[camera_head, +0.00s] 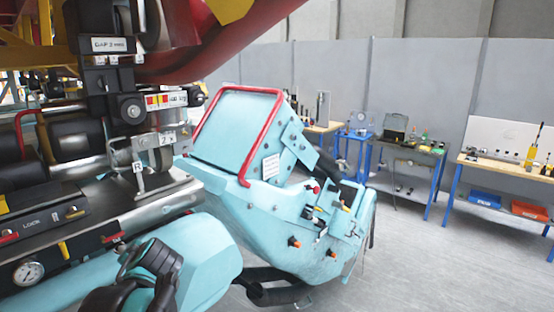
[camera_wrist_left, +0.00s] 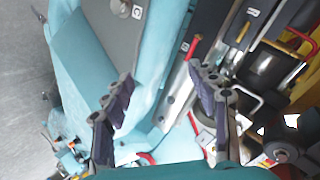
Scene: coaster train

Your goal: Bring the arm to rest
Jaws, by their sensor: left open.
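My left gripper (camera_wrist_left: 158,80) shows in the left wrist view with its two dark fingers spread apart and nothing between them. Beyond the fingers lie turquoise panels (camera_wrist_left: 90,60) and metal train parts, including a red-handled lever (camera_wrist_left: 193,47). In the head view a turquoise and black part of my left arm (camera_head: 150,275) shows at the bottom left, in front of the train machinery. The left gripper itself is not distinguishable in the head view. My right gripper is in neither view.
The turquoise train body (camera_head: 240,135) with a red bar (camera_head: 194,127) fills the middle. A round gauge (camera_head: 28,272) and a black wheel assembly (camera_head: 125,105) are at left. Workbenches (camera_head: 510,170) stand along the far wall. The grey floor (camera_head: 430,270) at right is clear.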

